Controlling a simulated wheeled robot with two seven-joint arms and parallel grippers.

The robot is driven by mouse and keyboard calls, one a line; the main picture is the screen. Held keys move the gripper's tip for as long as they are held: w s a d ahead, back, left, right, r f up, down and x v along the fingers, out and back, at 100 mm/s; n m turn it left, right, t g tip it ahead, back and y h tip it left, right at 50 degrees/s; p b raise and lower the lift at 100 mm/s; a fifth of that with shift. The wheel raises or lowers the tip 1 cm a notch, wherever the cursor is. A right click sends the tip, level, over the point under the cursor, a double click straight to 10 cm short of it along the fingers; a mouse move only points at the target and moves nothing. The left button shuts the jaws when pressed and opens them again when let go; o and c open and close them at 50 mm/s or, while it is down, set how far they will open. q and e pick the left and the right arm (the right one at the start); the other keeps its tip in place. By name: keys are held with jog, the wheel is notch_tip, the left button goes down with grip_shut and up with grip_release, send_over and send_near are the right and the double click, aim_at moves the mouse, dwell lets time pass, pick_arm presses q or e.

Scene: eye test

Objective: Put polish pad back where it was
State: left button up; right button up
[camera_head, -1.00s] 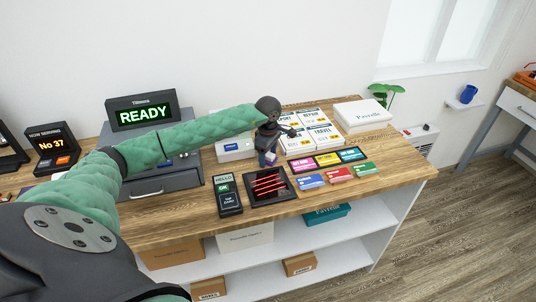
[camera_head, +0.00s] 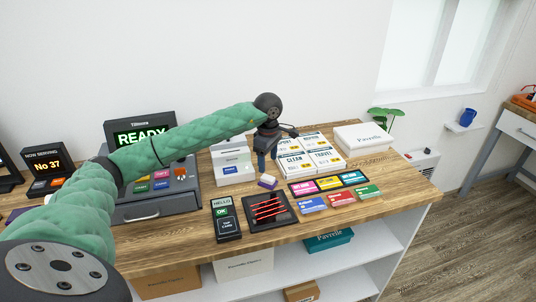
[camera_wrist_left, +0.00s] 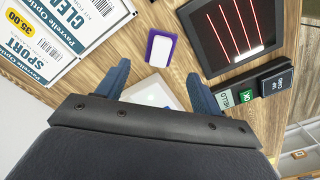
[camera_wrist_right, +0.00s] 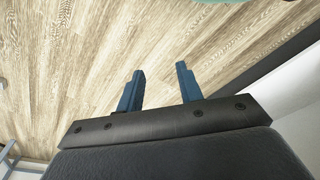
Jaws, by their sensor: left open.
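The polish pad looks to be the small purple-and-white block (camera_head: 267,181). It lies on the wooden counter just behind the black tray with red lines. In the left wrist view the pad (camera_wrist_left: 160,48) lies flat on bare wood, ahead of and between the fingertips, with nothing gripping it. My left gripper (camera_head: 266,160) is above the counter just behind the pad, open and empty. Its two blue fingers (camera_wrist_left: 158,74) are spread apart. My right gripper (camera_wrist_right: 160,71) is open and empty above the wooden floor, away from the counter.
The black tray (camera_head: 269,208) and a card terminal (camera_head: 226,222) stand in front. Label packs (camera_head: 296,163) and coloured cards (camera_head: 328,183) lie to the right. A white box (camera_head: 231,155) and a till (camera_head: 150,205) stand to the left. Bare wood surrounds the pad.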

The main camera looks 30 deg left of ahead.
pick_arm(q)
jog(key=shift+r+b, duration=0.55)
jog(key=shift+r, duration=1.4)
pick_arm(e)
jog(key=shift+w+a+r, duration=0.15)
jog(key=shift+w+r, duration=0.1)
jog(key=shift+r, duration=0.6)
jog(key=shift+w+a+r, duration=0.2)
jog(key=shift+w+r, duration=0.05)
jog(key=shift+r, duration=0.65)
jog(key=shift+w+a+r, duration=0.15)
jog(key=shift+w+r, duration=0.1)
jog(key=shift+r, duration=0.6)
